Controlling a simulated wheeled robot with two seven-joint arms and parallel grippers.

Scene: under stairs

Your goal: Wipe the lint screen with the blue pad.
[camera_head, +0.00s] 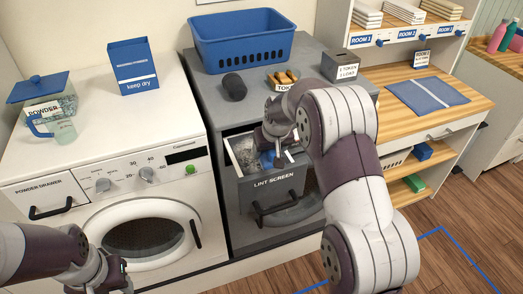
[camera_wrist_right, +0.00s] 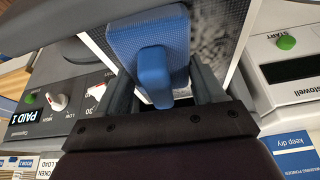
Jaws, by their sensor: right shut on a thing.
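The lint screen (camera_head: 244,151) lies in the pulled-out drawer marked LINT SCREEN (camera_head: 287,187) of the grey dryer. Its mesh shows grey lint in the head view and also in the right wrist view (camera_wrist_right: 217,38). My right gripper (camera_wrist_right: 164,88) is shut on the handle of the blue pad (camera_wrist_right: 148,38). The pad also shows small inside the drawer in the head view (camera_head: 267,159), over the right part of the screen. I cannot tell whether pad and mesh touch. My left gripper (camera_head: 108,283) is low at the left, before the washer; its fingers are unclear.
The dryer top holds a blue basket (camera_head: 243,40), a dark roll (camera_head: 234,86), a token bowl (camera_head: 282,78) and a sign box (camera_head: 341,66). The drawer walls stand close around the pad. The white washer (camera_head: 117,150) is at left, a wooden shelf bench (camera_head: 440,78) at right.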

